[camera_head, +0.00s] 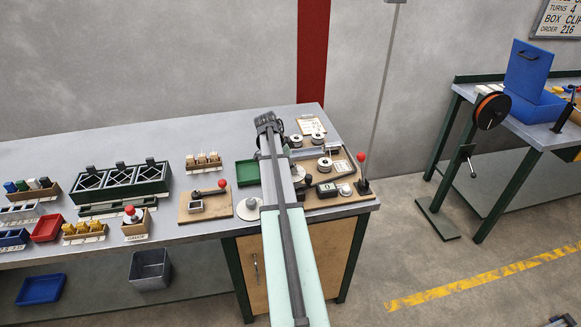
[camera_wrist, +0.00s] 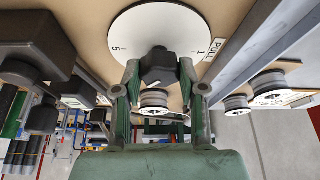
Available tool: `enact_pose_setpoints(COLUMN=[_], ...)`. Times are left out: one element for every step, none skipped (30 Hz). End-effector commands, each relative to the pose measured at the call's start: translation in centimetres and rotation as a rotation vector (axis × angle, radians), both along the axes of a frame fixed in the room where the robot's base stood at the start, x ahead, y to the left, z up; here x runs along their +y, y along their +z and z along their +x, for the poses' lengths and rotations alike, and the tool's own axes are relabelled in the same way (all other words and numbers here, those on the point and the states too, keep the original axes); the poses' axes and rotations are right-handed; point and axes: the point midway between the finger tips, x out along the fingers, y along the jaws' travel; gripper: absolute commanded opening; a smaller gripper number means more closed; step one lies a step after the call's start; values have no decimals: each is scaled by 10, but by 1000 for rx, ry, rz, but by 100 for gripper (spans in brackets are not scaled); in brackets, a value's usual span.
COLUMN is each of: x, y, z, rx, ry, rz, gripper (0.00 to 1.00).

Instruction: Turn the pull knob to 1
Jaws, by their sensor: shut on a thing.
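The pull knob (camera_wrist: 158,65) is a dark faceted knob on a round white dial (camera_wrist: 160,25) in the wrist view. The dial has a "5" at its left and a "1" at its right, with a "PULL" label (camera_wrist: 214,48) beside the "1". My gripper (camera_wrist: 159,72) has one finger on each side of the knob and is shut on it. I cannot tell which number the knob points to. In the head view my arm covers the knob and the fingers.
In the head view, spools (camera_head: 325,164), a small black display box (camera_head: 326,189) and a red-balled lever (camera_head: 361,158) stand close to the right of my arm. A green tray (camera_head: 247,172) and a board with a red-handled lever (camera_head: 206,204) lie to its left.

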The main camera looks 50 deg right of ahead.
Motion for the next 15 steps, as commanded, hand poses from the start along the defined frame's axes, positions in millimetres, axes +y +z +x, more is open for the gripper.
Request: enact_pose_setpoints(x=[2, 2, 2, 2, 2, 2, 2, 3, 2, 2, 3, 3, 3, 3, 3], y=[-4, -4, -4, -4, -4, -4, -4, -4, -4, -4, -4, -4, -4, -4, -3], z=[-2, -3, -3, -3, -3, -3, -4, -4, -4, -4, -4, -4, -4, -4, -5], rx=[1, 1, 1, 1, 1, 0, 0, 0, 1, 2, 1, 1, 1, 0, 1], ry=[31, 54, 85, 109, 135, 171, 198, 227, 265, 294, 322, 361, 389, 417, 455], rz=[1, 0, 1, 0, 0, 0, 1, 1, 0, 1, 1, 1, 1, 1, 1], gripper=[6, 6, 6, 6, 6, 6, 6, 6, 6, 6, 6, 6, 6, 6, 6])
